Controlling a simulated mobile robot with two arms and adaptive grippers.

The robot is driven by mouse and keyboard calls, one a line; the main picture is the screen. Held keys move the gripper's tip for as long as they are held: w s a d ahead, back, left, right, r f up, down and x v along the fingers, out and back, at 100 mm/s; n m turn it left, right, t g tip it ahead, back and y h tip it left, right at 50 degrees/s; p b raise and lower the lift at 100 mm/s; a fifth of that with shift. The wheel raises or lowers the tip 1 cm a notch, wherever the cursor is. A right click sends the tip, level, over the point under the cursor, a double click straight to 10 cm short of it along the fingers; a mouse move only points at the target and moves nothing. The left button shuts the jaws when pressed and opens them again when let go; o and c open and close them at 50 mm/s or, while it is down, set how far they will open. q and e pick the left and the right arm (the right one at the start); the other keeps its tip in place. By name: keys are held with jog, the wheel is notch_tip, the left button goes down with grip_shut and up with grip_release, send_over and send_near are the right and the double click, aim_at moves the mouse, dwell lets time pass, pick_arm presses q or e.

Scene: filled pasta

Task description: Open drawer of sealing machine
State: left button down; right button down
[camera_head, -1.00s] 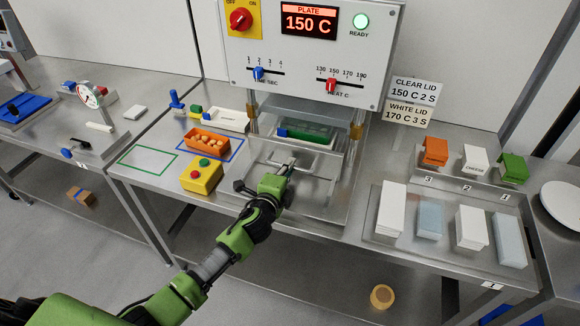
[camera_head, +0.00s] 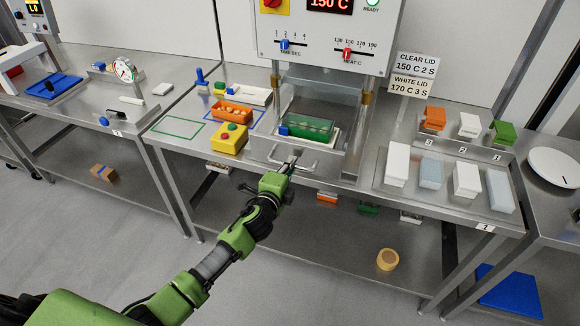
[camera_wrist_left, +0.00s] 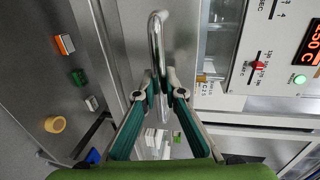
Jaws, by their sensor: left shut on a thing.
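The sealing machine (camera_head: 325,50) stands on the middle metal table with its control panel facing me. My left gripper (camera_head: 290,163) is at the bar handle (camera_head: 306,167) on the drawer front. In the left wrist view, my left gripper's fingers (camera_wrist_left: 161,82) are closed around the handle (camera_wrist_left: 154,35). My right gripper is not in view.
To the left are a yellow button box (camera_head: 231,140), an orange tray of pasta (camera_head: 232,114) and outlined green and blue areas. To the right, several white and pale blue stacks stand on a tray (camera_head: 380,188). Open floor lies in front of the table.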

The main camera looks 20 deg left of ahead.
pick_arm(q)
jog(key=shift+w, duration=0.2)
jog(key=c, duration=2.1)
grip_release()
jog(key=shift+s, duration=0.1)
jog(key=s+r, duration=0.2)
jog(key=s, duration=0.9)
jog(key=shift+s+a+r, duration=0.2)
jog(key=shift+s+a, duration=0.05)
jog(key=shift+s, duration=0.1)
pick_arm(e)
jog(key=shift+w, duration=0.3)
